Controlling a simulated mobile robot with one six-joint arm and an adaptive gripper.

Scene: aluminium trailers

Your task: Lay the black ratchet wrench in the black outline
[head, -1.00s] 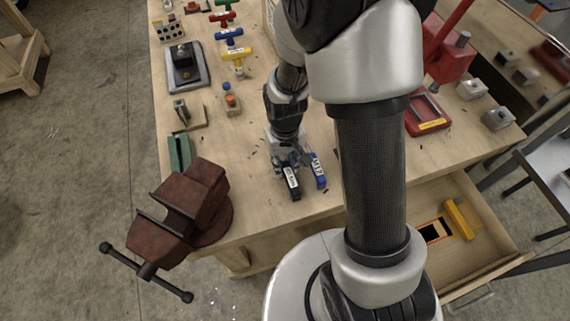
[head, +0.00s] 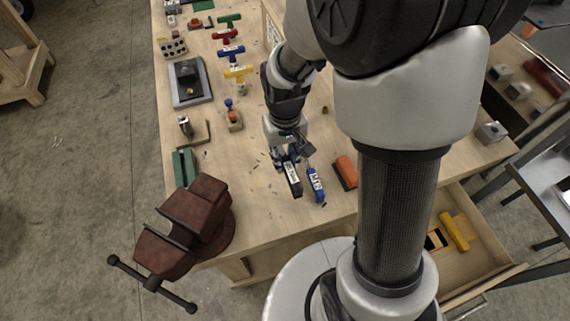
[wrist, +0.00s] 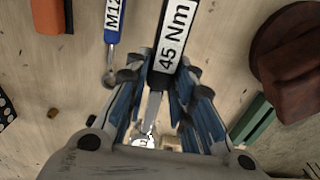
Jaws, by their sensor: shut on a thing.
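The black ratchet wrench (head: 293,180), with a white label reading "45 Nm" in the wrist view (wrist: 174,38), is between the fingers of my gripper (head: 287,156). In the wrist view my gripper (wrist: 160,98) is shut on the wrench's metal shaft. The black handle points toward the bench's near edge. Whether it touches the bench top is unclear. No black outline shows plainly on the bench. A black recess with an orange rim (head: 434,239) lies in the open drawer, partly hidden by my arm; I cannot tell if it is the outline.
A blue wrench labelled M12 (head: 316,184) lies close beside the black one. An orange block (head: 345,172) is right of it. A rusty vise (head: 190,225) stands at the front-left corner. A yellow piece (head: 455,231) lies in the drawer (head: 490,262). Coloured T-handles (head: 232,52) line the back.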

